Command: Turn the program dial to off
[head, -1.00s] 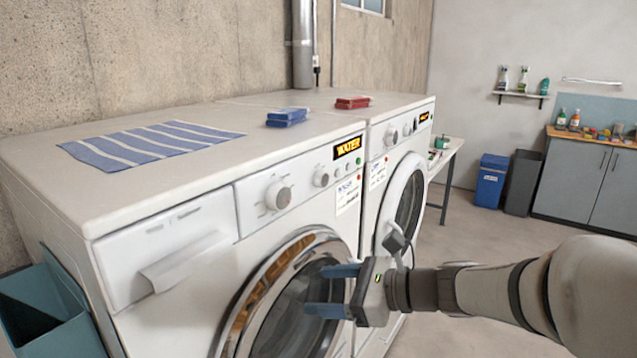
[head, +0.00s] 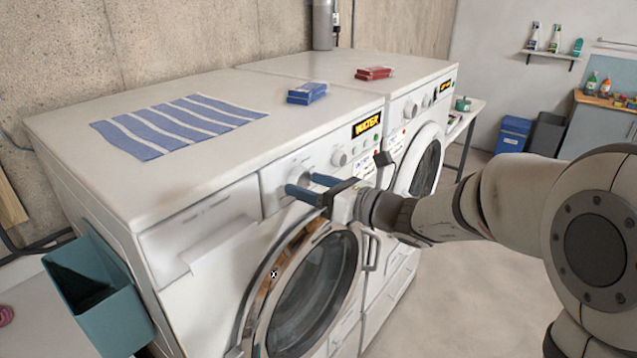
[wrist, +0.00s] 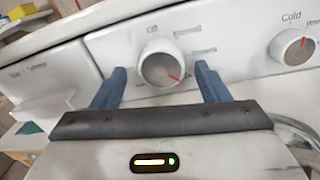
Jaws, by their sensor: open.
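The program dial (wrist: 161,66) is a round white knob on the front washer's panel. In the wrist view its red mark points to the lower right, and the label "Off" stands above it, slightly left. My gripper (wrist: 161,84) is open, with one blue finger on each side of the dial, just below its middle in the picture. I cannot tell whether the fingers touch it. In the head view my gripper (head: 308,185) is in front of the panel of the washer (head: 215,250) and hides most of the dial.
A second knob (wrist: 293,46) labelled "Cold" sits right of the dial. The detergent drawer (head: 205,228) is to the left, and the round door (head: 315,285) is below. A teal bin (head: 95,295) hangs at the left.

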